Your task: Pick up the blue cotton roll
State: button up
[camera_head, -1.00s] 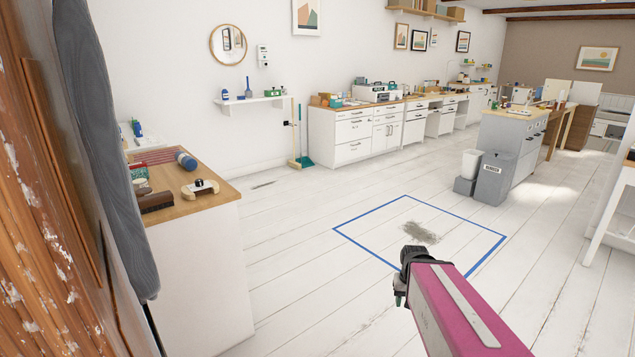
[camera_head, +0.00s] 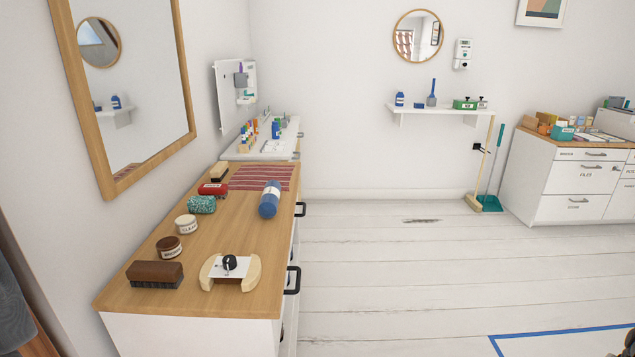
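A blue roll with a pale band (camera_head: 269,199), which looks like the blue cotton roll, lies on the wooden dresser top (camera_head: 234,236) near its right edge. Its far end is at the red striped mat (camera_head: 250,178). Nothing covers it. Only a small dark bit at the bottom right corner may be part of my arm; my gripper's fingers are out of view, well away from the roll.
On the dresser are a brown brush (camera_head: 155,274), a wooden-ended holder (camera_head: 230,272), two round tins, a teal patterned bundle (camera_head: 202,205) and a red item (camera_head: 213,189). A mirror (camera_head: 127,90) hangs at left. White floor to the right is open, with blue tape (camera_head: 560,334).

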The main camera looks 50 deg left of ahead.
aim_at(268, 208)
jog(key=i+u, duration=0.3)
jog(key=i, duration=0.15)
jog(key=i+l+u, duration=0.25)
jog(key=i, duration=0.2)
jog(key=i+l+u, duration=0.3)
jog(key=i, duration=0.15)
jog(key=u, duration=2)
